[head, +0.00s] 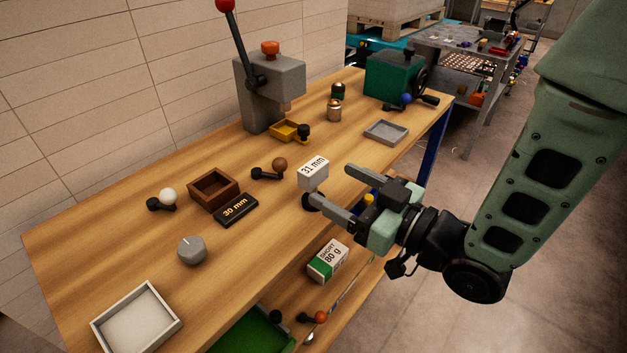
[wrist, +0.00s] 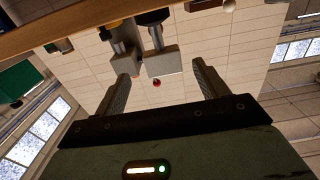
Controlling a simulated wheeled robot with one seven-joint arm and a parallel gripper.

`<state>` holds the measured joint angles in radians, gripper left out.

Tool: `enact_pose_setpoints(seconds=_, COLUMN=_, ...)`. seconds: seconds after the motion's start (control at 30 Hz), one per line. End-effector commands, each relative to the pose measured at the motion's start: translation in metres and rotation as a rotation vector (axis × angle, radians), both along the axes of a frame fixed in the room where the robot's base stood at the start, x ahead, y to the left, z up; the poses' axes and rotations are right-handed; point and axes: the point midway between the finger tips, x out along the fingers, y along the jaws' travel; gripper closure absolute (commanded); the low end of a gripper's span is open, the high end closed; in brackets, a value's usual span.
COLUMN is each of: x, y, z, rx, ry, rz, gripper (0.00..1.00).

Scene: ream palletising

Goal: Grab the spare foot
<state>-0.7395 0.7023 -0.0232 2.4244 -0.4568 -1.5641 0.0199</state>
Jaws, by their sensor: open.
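No part in view is labelled as the spare foot, so I cannot tell for sure which it is. A small round black part (head: 306,203) sits near the bench's front edge, partly hidden by one finger of my gripper. Just behind it is a white and grey block (head: 313,172) marked "31 mm". My gripper (head: 332,186) is open and empty at the front edge of the bench, its fingers pointing toward these two parts. In the wrist view my gripper (wrist: 163,75) has its fingers wide apart with nothing between them.
The wooden bench (head: 120,230) also bears a lever press (head: 268,90), a brown box (head: 213,188), a black "30 mm" block (head: 236,209), a grey knob (head: 191,250), a white tray (head: 137,318) and a grey tray (head: 386,132). A "SHORT 80 g" pack (head: 328,262) lies on the lower shelf.

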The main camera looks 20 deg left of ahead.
Motion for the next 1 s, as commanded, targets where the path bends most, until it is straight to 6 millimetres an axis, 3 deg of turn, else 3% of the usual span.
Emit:
enact_pose_setpoints(seconds=0.1, x=0.006, y=0.015, z=0.002, rx=0.0, ry=0.0, rz=0.002, gripper=0.27)
enact_pose_setpoints(seconds=0.33, x=0.011, y=0.03, z=0.001, rx=0.0, ry=0.0, rz=0.001, gripper=0.27)
enact_pose_setpoints(seconds=0.6, x=0.022, y=0.065, z=0.0, rx=0.0, ry=-0.001, rz=0.0, gripper=0.27)
enact_pose_setpoints(seconds=0.93, x=0.025, y=0.072, z=-0.002, rx=-0.001, ry=0.0, rz=-0.001, gripper=0.27)
enact_pose_setpoints(seconds=1.0, x=0.025, y=0.072, z=-0.002, rx=-0.001, ry=0.0, rz=-0.001, gripper=0.47)
